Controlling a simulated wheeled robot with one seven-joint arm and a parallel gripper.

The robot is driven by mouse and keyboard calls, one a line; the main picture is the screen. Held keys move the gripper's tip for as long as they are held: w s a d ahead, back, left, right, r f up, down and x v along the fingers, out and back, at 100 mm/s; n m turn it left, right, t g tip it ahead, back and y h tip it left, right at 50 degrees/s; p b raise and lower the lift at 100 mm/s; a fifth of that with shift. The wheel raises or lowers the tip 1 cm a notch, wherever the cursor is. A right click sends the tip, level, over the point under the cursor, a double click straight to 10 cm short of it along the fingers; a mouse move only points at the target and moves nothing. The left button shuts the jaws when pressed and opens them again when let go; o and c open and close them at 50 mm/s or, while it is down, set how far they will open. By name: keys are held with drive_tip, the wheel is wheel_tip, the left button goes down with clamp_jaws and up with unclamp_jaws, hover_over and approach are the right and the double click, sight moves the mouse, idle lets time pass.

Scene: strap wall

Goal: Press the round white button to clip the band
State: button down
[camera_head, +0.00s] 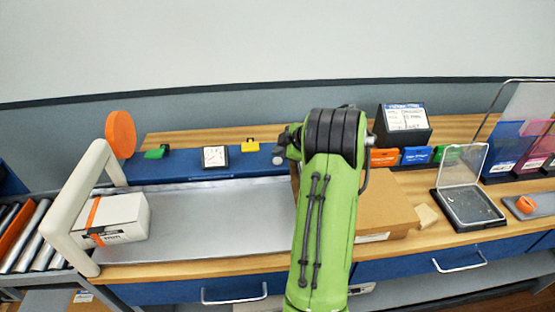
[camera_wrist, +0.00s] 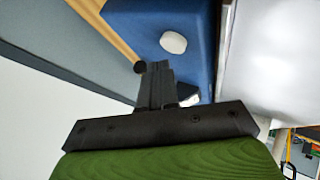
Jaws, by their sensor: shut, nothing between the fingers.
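The round white button (camera_wrist: 173,42) sits on the blue panel (camera_wrist: 200,20) in the wrist view. My gripper (camera_wrist: 157,68) is shut and empty, its fingertips below the button in that picture and apart from it there. A second white patch (camera_wrist: 190,100) shows partly behind the fingers. In the head view my arm hides the gripper's fingers. A small pale round spot (camera_head: 278,159) beside my wrist may be the button. A white box (camera_head: 120,215) with an orange band (camera_head: 93,214) around it stands by the pale arch (camera_head: 82,190) at left.
The blue panel also carries a green piece (camera_head: 157,152), a white dial (camera_head: 215,157) and a yellow piece (camera_head: 250,145). The metal bed (camera_head: 215,215) before it is clear. A cardboard box (camera_head: 385,210) stands right of my arm, near an open clear-lidded case (camera_head: 468,206).

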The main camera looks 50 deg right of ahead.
sight(279, 161)
drive_tip(key=shift+f+b, duration=0.4)
drive_tip(key=shift+b, duration=0.25)
drive_tip(key=shift+f+b, duration=0.5)
drive_tip(key=shift+b, duration=0.1)
idle(0.6)
drive_tip(key=shift+r+p, duration=0.45)
drive_tip(key=shift+r, duration=0.45)
drive_tip(key=shift+r, duration=0.1)
drive_tip(key=shift+r+p, duration=1.65)
drive_tip(key=shift+r, duration=0.85)
drive_tip(key=shift+f, duration=0.1)
